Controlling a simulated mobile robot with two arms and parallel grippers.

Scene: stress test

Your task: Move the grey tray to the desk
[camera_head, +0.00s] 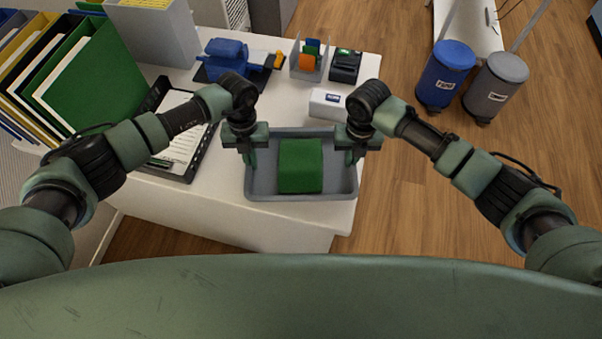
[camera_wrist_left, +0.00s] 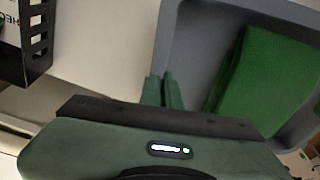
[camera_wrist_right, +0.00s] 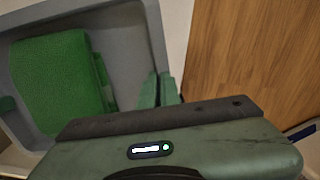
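The grey tray (camera_head: 338,178) is at the front right of the white desk (camera_head: 225,205); I cannot tell whether it rests on the top or is slightly above it. A folded green cloth (camera_head: 300,166) lies in it. My left gripper (camera_head: 248,160) is at the tray's left wall, and in the left wrist view its fingers (camera_wrist_left: 164,90) close around the rim. My right gripper (camera_head: 353,157) is at the right wall, and in the right wrist view its fingers (camera_wrist_right: 158,90) close around that rim. The tray looks level.
A black document tray with paper (camera_head: 180,140) lies left of the tray. A white box (camera_head: 327,104), a blue device (camera_head: 226,62) and a pen holder (camera_head: 309,65) stand behind. Files (camera_head: 95,75) stand at left. Blue (camera_head: 446,75) and grey (camera_head: 495,85) bins stand on the floor at right.

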